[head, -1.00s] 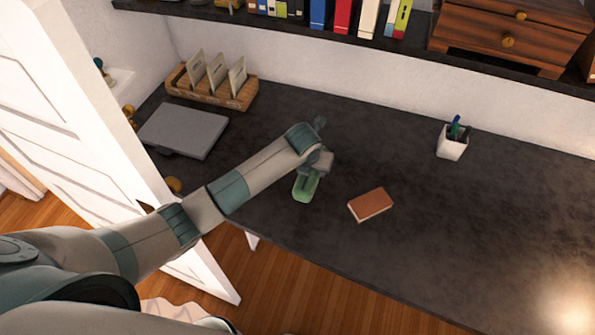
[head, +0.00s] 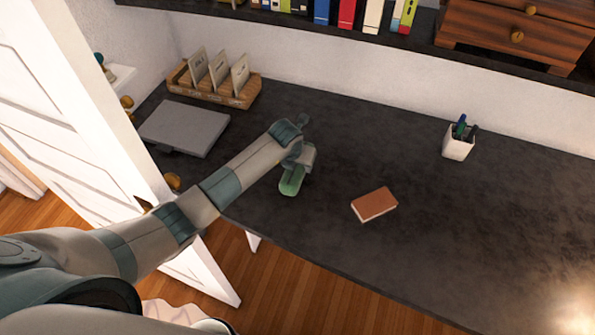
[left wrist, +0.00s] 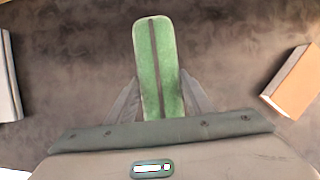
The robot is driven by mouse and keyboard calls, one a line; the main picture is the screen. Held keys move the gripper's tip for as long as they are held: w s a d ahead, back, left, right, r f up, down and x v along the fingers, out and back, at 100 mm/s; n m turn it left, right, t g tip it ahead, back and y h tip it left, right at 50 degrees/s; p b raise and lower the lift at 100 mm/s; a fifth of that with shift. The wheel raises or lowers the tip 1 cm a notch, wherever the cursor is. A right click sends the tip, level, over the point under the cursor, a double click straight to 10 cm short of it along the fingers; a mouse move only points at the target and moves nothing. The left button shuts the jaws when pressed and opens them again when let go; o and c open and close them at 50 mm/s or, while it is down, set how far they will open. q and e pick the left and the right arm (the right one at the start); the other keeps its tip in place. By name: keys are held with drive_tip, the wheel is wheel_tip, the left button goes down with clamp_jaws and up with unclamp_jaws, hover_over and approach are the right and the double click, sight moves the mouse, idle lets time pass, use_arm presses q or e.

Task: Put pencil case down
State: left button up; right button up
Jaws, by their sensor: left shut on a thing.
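The pencil case is a green, rounded, elongated thing with a dark stripe along its middle. In the head view the pencil case (head: 291,182) is at the near-middle part of the dark desk (head: 420,235). My left gripper (head: 297,167) is shut on it. In the left wrist view the pencil case (left wrist: 153,62) points away between the two fingers of my left gripper (left wrist: 155,100), with its near end hidden by the gripper. I cannot tell whether the case touches the desk. My right gripper is not in view.
A brown notebook (head: 374,204) lies to the right of the case. A grey closed laptop (head: 184,129) lies to the left, with a wooden card holder (head: 214,89) behind it. A white pen cup (head: 457,146) stands at the right. A white door (head: 90,130) is at the left.

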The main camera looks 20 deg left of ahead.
use_arm(q)
wheel_tip(320, 180, down, 3)
drive_tip(key=shift+b, duration=0.75)
drive_tip(key=o, duration=1.1)
drive_tip(key=shift+o, duration=0.2)
drive_tip(key=shift+r, duration=0.15)
